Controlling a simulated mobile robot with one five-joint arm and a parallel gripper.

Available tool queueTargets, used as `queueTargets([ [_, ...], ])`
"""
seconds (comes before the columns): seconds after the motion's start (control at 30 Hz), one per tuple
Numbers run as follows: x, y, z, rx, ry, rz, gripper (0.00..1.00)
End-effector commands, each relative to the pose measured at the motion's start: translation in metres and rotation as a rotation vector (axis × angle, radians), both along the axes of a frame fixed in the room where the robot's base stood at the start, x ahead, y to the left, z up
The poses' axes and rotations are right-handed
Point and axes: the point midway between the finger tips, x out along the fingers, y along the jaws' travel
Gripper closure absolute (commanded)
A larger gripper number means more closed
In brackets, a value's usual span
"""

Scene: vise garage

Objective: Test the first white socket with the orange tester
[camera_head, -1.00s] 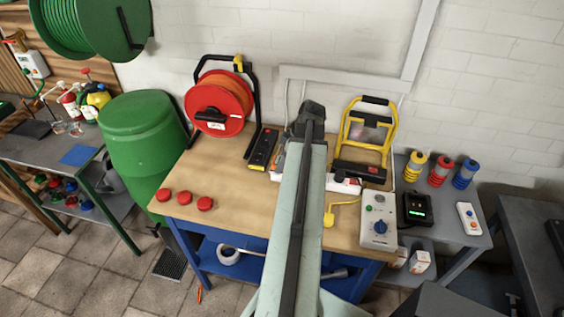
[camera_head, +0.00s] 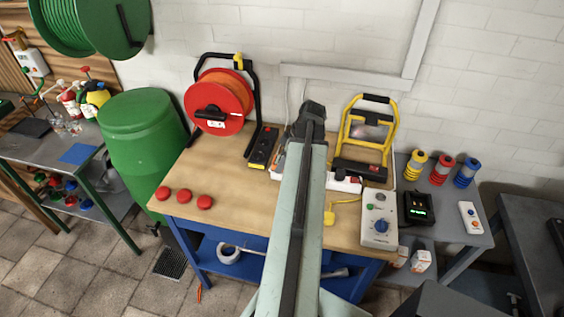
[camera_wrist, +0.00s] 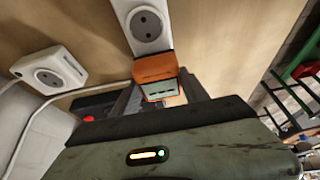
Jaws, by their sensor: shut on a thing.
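In the wrist view my gripper (camera_wrist: 160,88) is shut on the orange tester (camera_wrist: 154,67), a small block with an orange top and a pale face with dark marks. Just past the tester is a white socket (camera_wrist: 147,24) with a round recess and two holes. The tester lies close against the near edge of that socket's white housing; I cannot tell whether they touch or whether it is plugged in. A second white socket (camera_wrist: 48,77) is at the left, on its own box. In the head view my arm hides the gripper, the tester and part of the white strip (camera_head: 343,184).
The wooden bench (camera_head: 238,190) holds red caps (camera_head: 184,198), a red cable reel (camera_head: 218,100), a black-and-yellow block (camera_head: 262,147), a yellow-framed stand (camera_head: 368,130) and a grey control box (camera_head: 379,218). A green barrel (camera_head: 142,150) stands left.

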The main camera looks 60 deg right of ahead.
Motion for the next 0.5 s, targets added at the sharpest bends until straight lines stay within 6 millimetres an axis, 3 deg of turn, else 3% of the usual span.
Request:
queueTargets([
  [0.17,-0.0002,-0.0002,-0.0047,0.0,0.0,0.0,0.83],
  [0.2,-0.0002,-0.0002,-0.0037,0.0,0.0,0.0,0.39],
  [0.27,-0.0002,-0.0002,-0.0033,0.0,0.0,0.0,0.23],
  [0.5,-0.0004,-0.0003,-0.0033,0.0,0.0,-0.001,0.22],
])
